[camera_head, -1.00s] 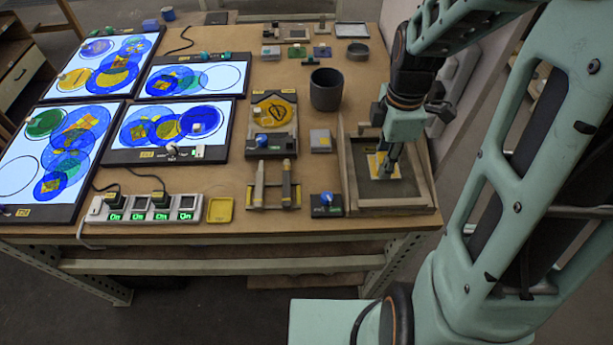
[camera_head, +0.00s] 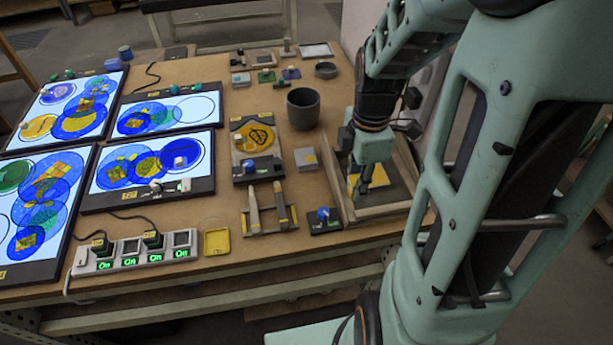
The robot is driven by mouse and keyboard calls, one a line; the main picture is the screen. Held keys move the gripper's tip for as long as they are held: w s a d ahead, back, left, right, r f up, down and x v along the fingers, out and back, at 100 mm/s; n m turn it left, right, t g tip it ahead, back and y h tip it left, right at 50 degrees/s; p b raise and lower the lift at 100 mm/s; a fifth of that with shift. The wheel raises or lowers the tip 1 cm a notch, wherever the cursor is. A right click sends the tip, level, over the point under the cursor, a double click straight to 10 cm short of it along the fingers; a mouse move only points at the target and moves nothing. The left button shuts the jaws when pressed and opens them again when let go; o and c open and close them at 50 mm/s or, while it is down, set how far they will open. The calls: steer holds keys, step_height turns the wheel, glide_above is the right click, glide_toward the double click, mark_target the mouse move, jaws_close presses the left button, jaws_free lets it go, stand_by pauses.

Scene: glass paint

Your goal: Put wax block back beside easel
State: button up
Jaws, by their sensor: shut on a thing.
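My gripper (camera_head: 363,188) points down inside the wooden-framed tray (camera_head: 385,210) at the right of the table. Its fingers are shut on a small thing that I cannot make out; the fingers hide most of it. A yellow patch (camera_head: 353,181) shows on the tray floor beside the fingers. I cannot tell for sure which thing is the wax block. A board with a yellow disc and dark drawing (camera_head: 256,138), possibly the easel, lies left of the tray. A grey block with a yellowish mark (camera_head: 306,159) sits between that board and the tray.
A dark cup (camera_head: 303,108) stands behind the grey block. A rack with two sticks (camera_head: 269,220) and a small dark block with a blue knob (camera_head: 325,220) are near the front. Lit panels with coloured discs (camera_head: 157,168) and a power strip (camera_head: 138,252) fill the left.

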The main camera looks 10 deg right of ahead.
steer(key=w+a+f+b, duration=0.2)
steer(key=w+a+f, duration=0.2)
steer(key=w, duration=0.2)
steer(key=b, duration=0.4)
glide_above(314, 193)
steer(key=f, duration=0.4)
steer(key=shift+s+d+f, duration=0.25)
steer(key=shift+s+d, duration=0.05)
steer(key=shift+s, duration=0.05)
steer(key=f, duration=0.1)
steer(key=f+b, duration=0.2)
steer(key=shift+w+a+f, duration=0.25)
steer(key=shift+w+a, duration=0.05)
steer(key=shift+w, duration=0.1)
steer(key=shift+f, duration=0.25)
steer(key=shift+f+b, duration=0.25)
steer(key=shift+b, duration=0.1)
steer(key=o, duration=1.1)
steer(key=shift+r, duration=0.1)
